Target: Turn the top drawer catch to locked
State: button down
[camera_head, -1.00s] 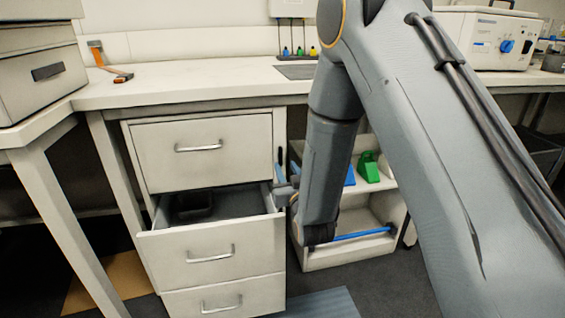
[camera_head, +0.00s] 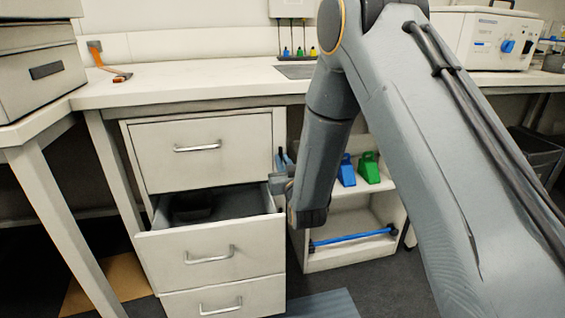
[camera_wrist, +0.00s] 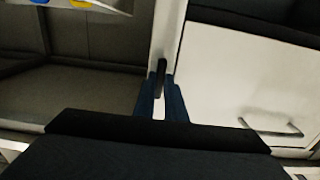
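The cabinet's top drawer (camera_head: 190,148) is shut. Its front and handle also show in the wrist view (camera_wrist: 255,85). A small dark catch (camera_wrist: 161,70) stands upright on the pale cabinet edge beside that drawer in the wrist view. I cannot make the catch out in the head view. My gripper (camera_head: 283,160) is at the cabinet's right edge, level with the lower part of the top drawer. In the wrist view its two blue fingers (camera_wrist: 161,90) are parted, one on each side of the catch. I cannot tell whether they touch it.
The second drawer (camera_head: 210,255) is pulled out below, with a dark container (camera_head: 192,207) inside. A low shelf unit (camera_head: 350,258) with blue and green holders stands right of the cabinet. The bench top (camera_head: 200,83) is above. My arm covers the area to the right.

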jog(key=shift+m, duration=0.3)
jog(key=shift+m+p, duration=1.95)
jog(key=shift+m, duration=6.85)
jog(key=c, duration=1.8)
grip_release()
jog(key=shift+s, duration=0.15)
